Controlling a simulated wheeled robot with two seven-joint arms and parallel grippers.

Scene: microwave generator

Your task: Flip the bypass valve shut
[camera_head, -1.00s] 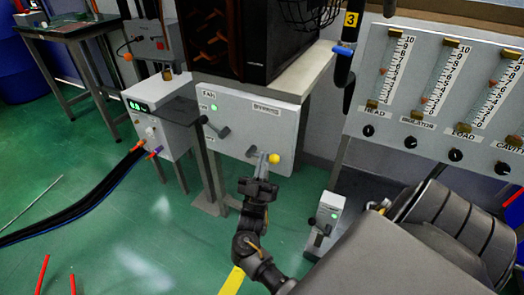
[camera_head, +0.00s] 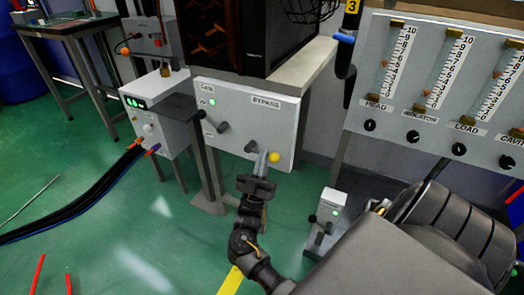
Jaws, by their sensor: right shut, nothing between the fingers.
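The grey panel (camera_head: 225,150) under the dark cabinet carries the labels FAN and BYPASS. My left gripper is out of view.
A dark lever (camera_head: 217,126) and a green light (camera_head: 211,102) sit on the panel's FAN side. A small grey lever box (camera_head: 329,218) stands at lower right. A gauge board (camera_head: 440,100) fills the upper right. A grey unit with cables (camera_head: 155,120) stands left.

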